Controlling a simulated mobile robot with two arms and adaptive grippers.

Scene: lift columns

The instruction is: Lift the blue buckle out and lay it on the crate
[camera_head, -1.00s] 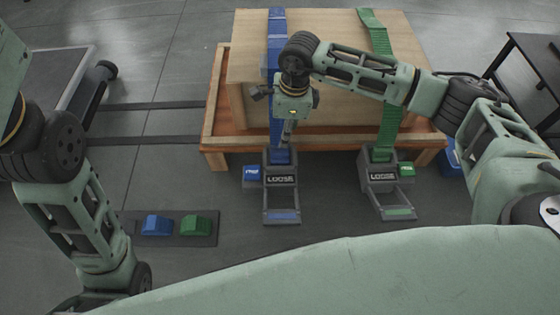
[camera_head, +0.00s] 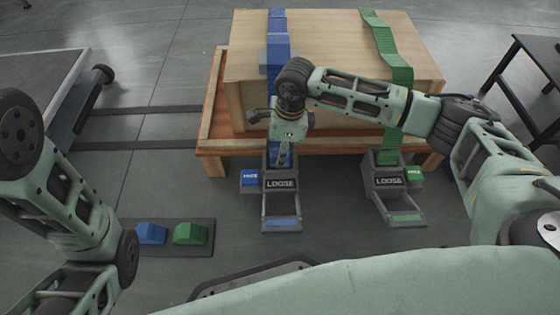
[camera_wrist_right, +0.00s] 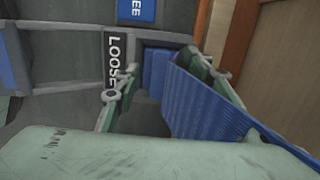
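The blue strap (camera_head: 278,32) runs over the wooden crate (camera_head: 330,45) and down its front into a grey housing (camera_head: 264,183) marked LOOSE. In the right wrist view a blue piece, apparently the buckle (camera_wrist_right: 155,70), sits in the housing's slot, and the strap (camera_wrist_right: 205,105) comes up from it. My right gripper (camera_head: 284,152) is pointed down over this slot. Its fingers (camera_wrist_right: 165,85) stand apart, one on each side of the blue piece and strap; contact is not clear. The left arm shows at the left edge, but its gripper is out of view.
A green strap (camera_head: 386,45) enters a second LOOSE housing (camera_head: 383,180) on the right. Blue (camera_head: 152,233) and green (camera_head: 190,233) blocks sit on a floor plate at lower left. A dark table (camera_head: 535,75) stands right. The crate rests on a wooden pallet (camera_head: 212,145).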

